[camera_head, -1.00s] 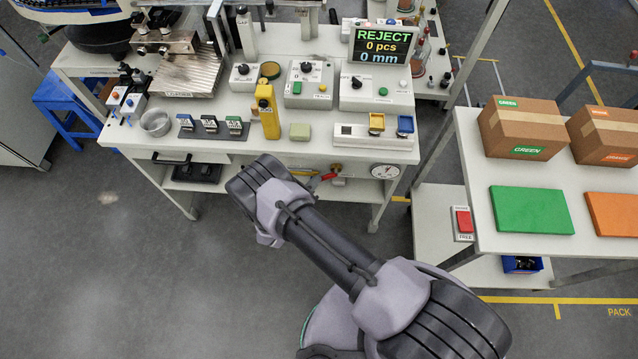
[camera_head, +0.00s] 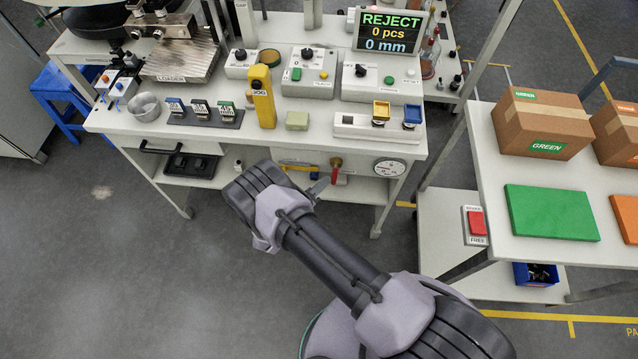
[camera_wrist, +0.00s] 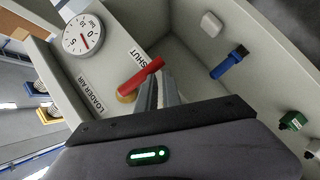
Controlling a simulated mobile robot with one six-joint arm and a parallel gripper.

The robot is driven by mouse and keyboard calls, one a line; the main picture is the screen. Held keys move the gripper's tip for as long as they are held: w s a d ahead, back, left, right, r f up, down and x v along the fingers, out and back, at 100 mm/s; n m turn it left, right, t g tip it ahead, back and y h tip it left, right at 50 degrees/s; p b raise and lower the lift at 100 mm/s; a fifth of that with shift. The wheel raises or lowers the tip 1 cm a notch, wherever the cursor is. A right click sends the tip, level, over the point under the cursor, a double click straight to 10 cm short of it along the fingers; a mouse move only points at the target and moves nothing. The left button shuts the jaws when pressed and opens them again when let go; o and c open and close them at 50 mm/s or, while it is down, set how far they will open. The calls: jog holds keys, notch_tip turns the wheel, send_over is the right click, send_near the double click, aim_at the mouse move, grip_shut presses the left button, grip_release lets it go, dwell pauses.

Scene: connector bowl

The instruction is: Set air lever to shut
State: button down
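The air lever is a red handle (camera_wrist: 143,75) on a brass hub (camera_wrist: 125,96), on a panel marked LOADER AIR. In the wrist view it slants up and right, with its free end near the SHUT label (camera_wrist: 137,57). In the head view the red lever (camera_head: 334,176) hangs below its brass fitting (camera_head: 336,161) under the bench top. My gripper (camera_wrist: 159,82) has its two fingers close together, tips beside the lever's free end. No lever shows between them; contact cannot be told. The gripper also shows in the head view (camera_head: 318,187), just left of the lever.
A round gauge (camera_wrist: 82,34) sits on the panel near the lever. The bench top (camera_head: 300,145) lies above the gripper; open floor is in front.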

jog(key=shift+d+f, duration=0.25)
dwell(0.5)
jog(key=s+a, duration=0.9)
jog(key=a, duration=0.1)
jog(key=w+d+r+m+g, duration=0.2)
jog(key=d+r+m+g, duration=0.4)
jog(key=r, duration=0.8)
jog(key=w+d+r+m+g, duration=0.1)
jog(key=d+r+g, duration=0.55)
jog(key=r, duration=0.75)
jog(key=s+d+r+m+t+y, duration=0.2)
jog(key=s+d+r+y, duration=0.2)
jog(key=s+r, duration=0.5)
jog(key=s+d+r+m+t+y, duration=0.1)
jog(key=s+d+r+t+y, duration=0.2)
jog(key=s+r, duration=0.6)
jog(key=d+r+y, duration=0.1)
jog(key=d+y, duration=0.1)
jog(key=y, duration=0.1)
jog(key=shift+d+m+b, duration=0.2)
jog(key=shift+m+b, duration=0.1)
jog(key=shift+m, duration=0.1)
